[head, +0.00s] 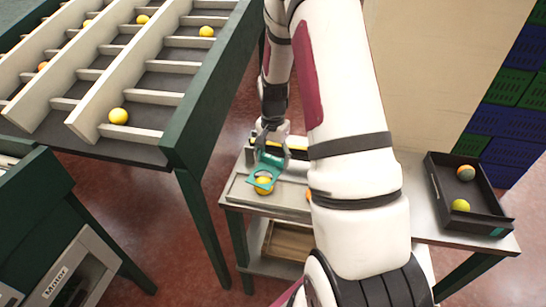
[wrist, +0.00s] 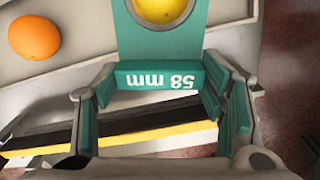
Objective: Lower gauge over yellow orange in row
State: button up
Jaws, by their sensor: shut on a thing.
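My gripper (head: 270,150) is shut on the teal gauge (head: 258,170), a plate with a round hole. In the wrist view my gripper (wrist: 160,85) grips the gauge's block, marked "58 mm" (wrist: 160,78). A yellow orange (head: 264,188) sits on the bench tray, directly under the gauge's ring in the head view. In the wrist view the yellow orange (wrist: 162,7) shows through the hole, cut off by the top edge. I cannot tell whether the ring touches it. A deeper orange fruit (wrist: 34,37) lies to its left in the wrist view; my arm partly hides it (head: 309,195) in the head view.
The pale tray (head: 237,189) lies on the bench. A black and yellow strip (wrist: 150,140) lies along it. A black bin (head: 485,212) with two fruits stands at the right. A slatted sorting rack (head: 175,98) with several yellow fruits stands at the upper left.

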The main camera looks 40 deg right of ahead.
aim_at(273, 164)
jog(key=shift+f+b, duration=0.45)
jog(key=shift+f, duration=1.2)
dwell(0.4)
dwell(0.9)
jog(key=shift+r+p, duration=0.95)
jog(key=shift+r, duration=3.3)
